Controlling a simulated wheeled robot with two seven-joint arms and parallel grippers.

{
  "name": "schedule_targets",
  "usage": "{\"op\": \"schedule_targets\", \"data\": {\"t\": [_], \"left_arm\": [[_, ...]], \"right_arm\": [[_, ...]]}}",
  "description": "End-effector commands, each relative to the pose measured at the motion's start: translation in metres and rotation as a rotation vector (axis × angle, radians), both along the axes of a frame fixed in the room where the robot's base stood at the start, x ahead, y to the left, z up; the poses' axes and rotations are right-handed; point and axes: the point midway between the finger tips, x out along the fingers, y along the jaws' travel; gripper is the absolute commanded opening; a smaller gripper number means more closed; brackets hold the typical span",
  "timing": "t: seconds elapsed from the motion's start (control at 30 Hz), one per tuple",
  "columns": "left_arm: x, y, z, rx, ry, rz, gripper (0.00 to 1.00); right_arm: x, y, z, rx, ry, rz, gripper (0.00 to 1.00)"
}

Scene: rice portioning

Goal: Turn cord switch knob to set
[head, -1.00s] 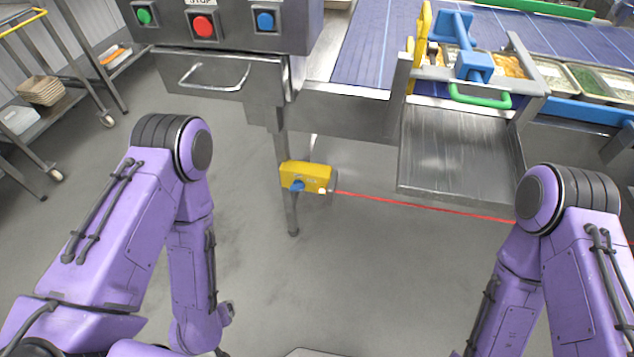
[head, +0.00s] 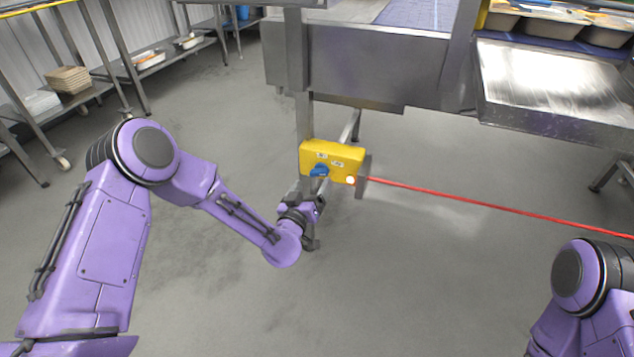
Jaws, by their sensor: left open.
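The cord switch is a yellow box (head: 335,153) on the leg of the steel machine, in the middle of the head view. Its blue knob (head: 319,171) is on the lower left of the front face, with a small lit lamp (head: 351,180) to its right. A red cord (head: 460,198) runs from the box's right side toward the right edge. My left gripper (head: 319,189) is open just below and in front of the knob. I cannot tell whether its fingers touch the knob. My right gripper is outside the view; only part of that arm shows at lower right.
The steel machine frame (head: 380,75) stands above and behind the box. A sloping steel chute (head: 550,85) juts out at upper right. Shelving racks with trays (head: 150,60) stand at upper left. The grey floor around and below the box is clear.

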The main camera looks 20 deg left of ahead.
Motion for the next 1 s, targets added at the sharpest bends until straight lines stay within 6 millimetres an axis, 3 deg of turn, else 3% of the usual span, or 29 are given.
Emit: {"op": "schedule_targets", "data": {"t": [0.1, 0.23, 0.57, 0.77, 1.0], "left_arm": [[0.026, 0.001, -0.003, -0.001, -0.002, 0.004, 0.84], [0.044, -0.001, -0.003, 0.0, 0.001, 0.002, 0.84], [0.052, -0.001, -0.001, -0.001, 0.004, 0.001, 0.84], [0.052, -0.001, -0.001, -0.001, 0.004, 0.001, 0.28], [0.051, -0.001, -0.002, -0.013, 0.004, 0.001, 0.28]], "right_arm": [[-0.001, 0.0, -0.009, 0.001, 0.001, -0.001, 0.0], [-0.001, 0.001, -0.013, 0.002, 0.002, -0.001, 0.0], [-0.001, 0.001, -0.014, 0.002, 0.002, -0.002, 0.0], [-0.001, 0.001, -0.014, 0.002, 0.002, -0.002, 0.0], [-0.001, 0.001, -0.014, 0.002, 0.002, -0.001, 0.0]]}}
